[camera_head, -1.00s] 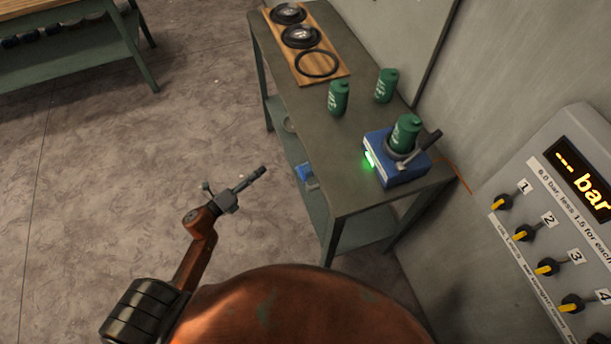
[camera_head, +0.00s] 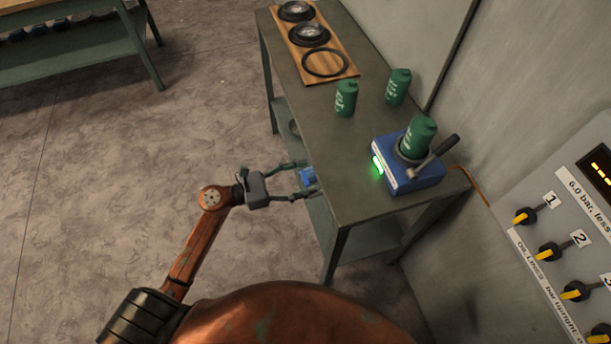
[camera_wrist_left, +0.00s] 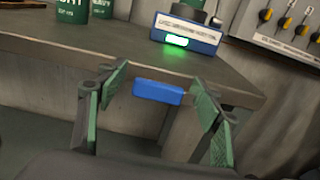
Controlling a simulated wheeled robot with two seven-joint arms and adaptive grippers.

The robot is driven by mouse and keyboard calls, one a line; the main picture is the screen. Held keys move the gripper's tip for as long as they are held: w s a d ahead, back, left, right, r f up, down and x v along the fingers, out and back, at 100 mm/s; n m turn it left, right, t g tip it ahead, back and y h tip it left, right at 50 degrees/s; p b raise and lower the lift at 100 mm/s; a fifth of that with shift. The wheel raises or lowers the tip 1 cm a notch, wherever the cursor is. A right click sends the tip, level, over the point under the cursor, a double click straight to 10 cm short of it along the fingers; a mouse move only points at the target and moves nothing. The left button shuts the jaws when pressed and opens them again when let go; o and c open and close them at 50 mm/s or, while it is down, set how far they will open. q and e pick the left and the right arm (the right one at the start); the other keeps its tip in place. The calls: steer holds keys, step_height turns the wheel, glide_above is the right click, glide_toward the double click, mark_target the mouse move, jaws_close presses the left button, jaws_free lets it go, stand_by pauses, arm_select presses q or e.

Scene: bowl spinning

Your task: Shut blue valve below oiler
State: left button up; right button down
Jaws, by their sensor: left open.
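A small blue block-like handle (camera_head: 308,176), which looks like the blue valve, is at the left side of the workbench, below its top. It also shows in the left wrist view (camera_wrist_left: 158,92), under the table edge. My left gripper (camera_head: 304,180) is open, with its fingers around or just short of the handle; contact cannot be told. In the left wrist view the handle appears between the two green-padded fingers (camera_wrist_left: 160,86). A blue unit with a lit green lamp (camera_head: 402,182) holds a green can on the bench top; I cannot tell which thing is the oiler.
The workbench edge (camera_head: 318,165) lies close above the fingers. Two more green cans (camera_head: 346,98) and a wooden board with dark rings (camera_head: 310,45) stand on the bench. A panel with several yellow-handled knobs (camera_head: 550,250) is at the right.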

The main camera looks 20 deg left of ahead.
arm_select(q)
steer(key=shift+w+d, duration=0.15)
steer(key=shift+c, duration=0.2)
jaws_close()
stand_by(0.6)
